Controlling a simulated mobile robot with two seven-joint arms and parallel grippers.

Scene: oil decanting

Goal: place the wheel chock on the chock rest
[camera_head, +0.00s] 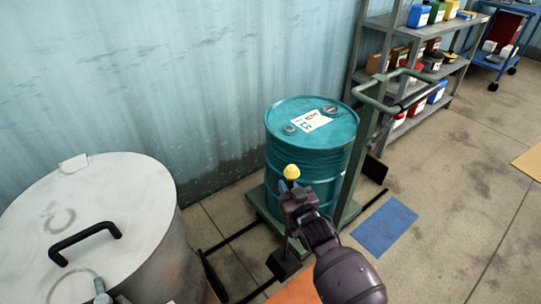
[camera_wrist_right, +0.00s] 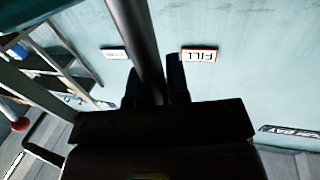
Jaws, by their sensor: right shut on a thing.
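My right gripper (camera_head: 296,192) is shut on the upright rod of the wheel chock, in front of the teal drum. The rod's yellow knob (camera_head: 291,172) shows just above the fingers, and the black chock block (camera_head: 283,264) shows below, near the drum's base. I cannot tell whether the block touches the floor. In the right wrist view the dark rod (camera_wrist_right: 137,45) runs between the fingers. A flat blue patch (camera_head: 385,227) lies on the floor to the right; I cannot tell if it is the chock rest. My left gripper is not in view.
The teal drum (camera_head: 312,150) stands on a green trolley (camera_head: 366,150) with a tall handle. A large pale tank (camera_head: 95,195) fills the left. Shelves (camera_head: 398,85) and a blue cart (camera_head: 492,60) stand at the back right.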

